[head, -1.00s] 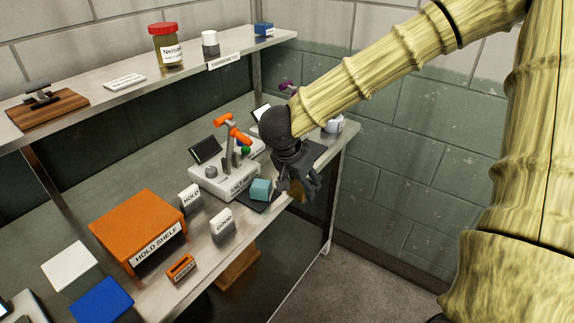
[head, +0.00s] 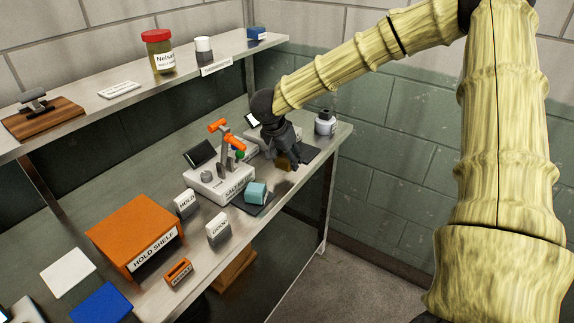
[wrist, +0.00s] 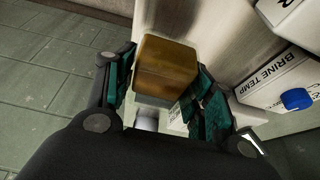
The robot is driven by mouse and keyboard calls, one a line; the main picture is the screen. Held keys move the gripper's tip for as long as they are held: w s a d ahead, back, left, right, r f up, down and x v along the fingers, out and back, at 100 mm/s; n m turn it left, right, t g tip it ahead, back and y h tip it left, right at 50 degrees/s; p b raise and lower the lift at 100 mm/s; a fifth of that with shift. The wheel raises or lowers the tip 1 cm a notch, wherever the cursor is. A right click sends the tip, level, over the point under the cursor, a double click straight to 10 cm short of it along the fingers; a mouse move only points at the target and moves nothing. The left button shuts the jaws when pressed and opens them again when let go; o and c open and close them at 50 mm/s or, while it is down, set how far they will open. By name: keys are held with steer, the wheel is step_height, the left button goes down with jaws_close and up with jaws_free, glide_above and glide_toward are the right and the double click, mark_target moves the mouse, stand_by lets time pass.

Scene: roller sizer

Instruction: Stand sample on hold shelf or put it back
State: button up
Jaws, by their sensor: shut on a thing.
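My gripper (head: 285,160) is shut on a brown-amber block (wrist: 166,68), held between its dark fingers above the right end of the bench. The block shows only in part in the head view (head: 282,164). The orange hold shelf (head: 135,225) stands at the bench's front left, well to the left of my gripper. A teal block (head: 256,190) sits on a dark mat in front of the salt meter (head: 215,185). A white HOLD sign (head: 185,205) and a GOOD sign (head: 218,228) stand between the shelf and the teal block.
The brine temp device (wrist: 285,80) is right of the held block in the wrist view. An orange slotted holder (head: 178,272), white pad (head: 67,272) and blue pad (head: 101,305) lie at the front left.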

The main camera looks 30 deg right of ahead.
mark_target(287, 166)
steer(key=shift+w+f, duration=0.2)
steer(key=shift+f, duration=1.6)
steer(key=shift+f+p, duration=0.1)
steer(key=shift+p, duration=0.3)
steer(key=o, duration=1.2)
steer(key=shift+c, duration=0.2)
steer(key=b+v, duration=0.1)
steer(key=v, duration=1.1)
